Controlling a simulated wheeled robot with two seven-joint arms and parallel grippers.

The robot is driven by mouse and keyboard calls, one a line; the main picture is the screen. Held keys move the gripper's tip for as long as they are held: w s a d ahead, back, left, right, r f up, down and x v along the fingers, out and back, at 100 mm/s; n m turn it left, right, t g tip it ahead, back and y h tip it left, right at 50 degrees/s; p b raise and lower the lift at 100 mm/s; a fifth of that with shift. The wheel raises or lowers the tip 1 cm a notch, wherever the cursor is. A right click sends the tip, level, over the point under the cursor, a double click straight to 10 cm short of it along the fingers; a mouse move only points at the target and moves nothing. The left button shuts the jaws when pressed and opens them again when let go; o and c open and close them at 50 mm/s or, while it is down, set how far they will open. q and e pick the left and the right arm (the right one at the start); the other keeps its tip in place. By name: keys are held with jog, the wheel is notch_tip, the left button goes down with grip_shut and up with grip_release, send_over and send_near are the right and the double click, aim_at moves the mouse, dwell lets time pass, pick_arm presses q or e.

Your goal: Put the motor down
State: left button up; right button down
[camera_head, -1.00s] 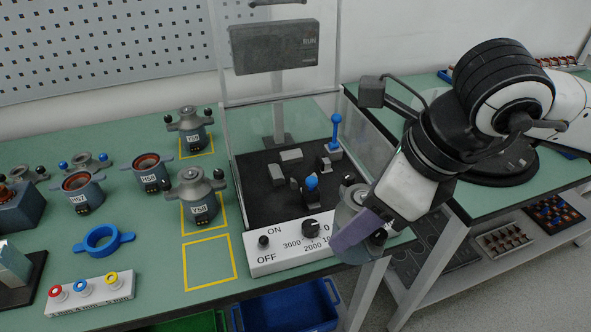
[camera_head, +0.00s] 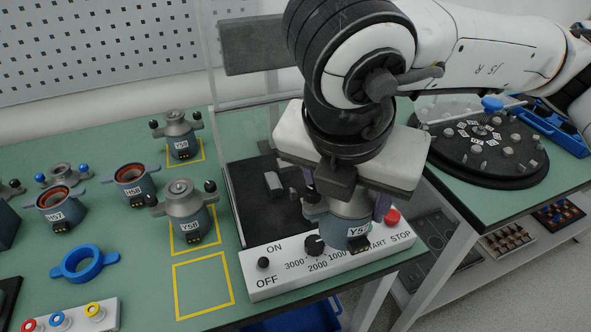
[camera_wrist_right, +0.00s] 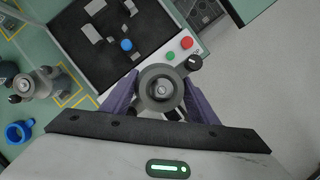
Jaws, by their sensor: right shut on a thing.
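My right gripper (camera_head: 350,205) is shut on a grey-blue motor (camera_head: 345,228) with a label starting "Y5". It holds the motor upright in front of the test box, over the white control panel (camera_head: 275,264). In the right wrist view the motor (camera_wrist_right: 160,88) sits between the two purple fingers, seen from above. Motors Y58 (camera_head: 187,212) and Y59 (camera_head: 179,136) stand in yellow squares on the green table. The front yellow square (camera_head: 203,286) is empty. My left gripper is not in view.
Motors H57 (camera_head: 57,209) and H58 (camera_head: 133,184) stand to the left, with a blue ring (camera_head: 85,264) in front. A clear-walled test box with a black floor (camera_head: 243,190) is behind the panel. A round black turntable (camera_head: 483,150) is at the right.

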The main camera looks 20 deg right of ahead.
jog(key=w+p, duration=0.2)
jog(key=w, duration=1.7)
jog(key=shift+a+f+p, duration=0.15)
jog(key=shift+f+p, duration=0.1)
jog(key=shift+f, duration=1.15)
jog(key=shift+a+f+p, duration=0.1)
jog(key=shift+f+p, duration=0.1)
jog(key=shift+f, duration=1.2)
jog(key=shift+w+f, duration=0.1)
jog(key=shift+f, duration=0.3)
jog(key=shift+w+f, duration=0.15)
jog(key=shift+f, duration=0.05)
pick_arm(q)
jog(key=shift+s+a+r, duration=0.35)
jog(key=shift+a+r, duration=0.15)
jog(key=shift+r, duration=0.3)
pick_arm(e)
jog(key=c, duration=0.7)
grip_release()
jog(key=shift+f, duration=0.1)
jog(key=shift+a, duration=0.1)
